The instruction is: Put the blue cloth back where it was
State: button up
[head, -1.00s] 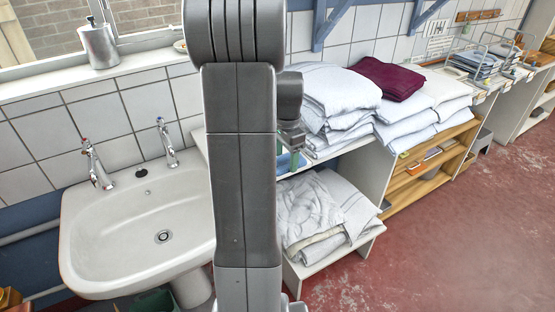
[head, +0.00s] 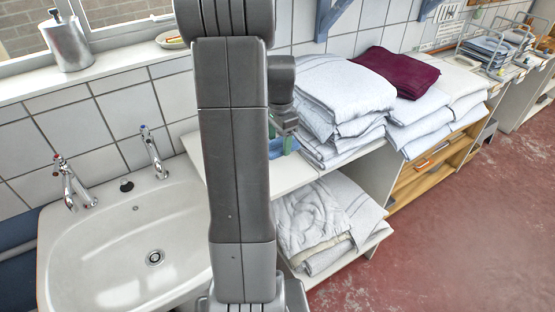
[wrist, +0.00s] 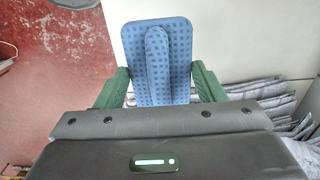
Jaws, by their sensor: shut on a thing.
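The blue cloth (wrist: 133,48) is a folded, dark-patterned piece with a raised fold along its middle. It sits between the green fingers of my gripper (wrist: 160,72) in the wrist view, and the gripper is shut on it. In the head view my gripper (head: 285,138) is over the white shelf top (head: 288,172), just left of the white linen stack. Only a little blue shows there, and my arm hides much of that spot. I cannot tell whether the cloth touches the shelf top.
Folded white linen (head: 340,90) stands close right of my gripper, with a maroon cloth (head: 398,70) on the stack beyond. More linen (head: 318,215) lies on the lower shelf. A sink (head: 110,235) is on the left. Red floor (head: 450,220) is open at right.

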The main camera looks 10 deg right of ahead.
aim_at(280, 146)
notch_tip(280, 146, down, 9)
jog(key=shift+s+r+p, duration=0.15)
jog(key=shift+p, duration=0.25)
jog(key=o, duration=0.8)
jog(key=shift+o, duration=0.4)
jog(key=shift+r, duration=0.15)
notch_tip(280, 146, up, 12)
jog(key=shift+s+f+b, duration=0.1)
jog(key=shift+b, duration=0.3)
jog(key=shift+f, duration=0.1)
notch_tip(280, 146, down, 12)
jog(key=shift+f+p, duration=0.1)
jog(key=shift+p, duration=0.3)
jog(key=shift+r, duration=2.05)
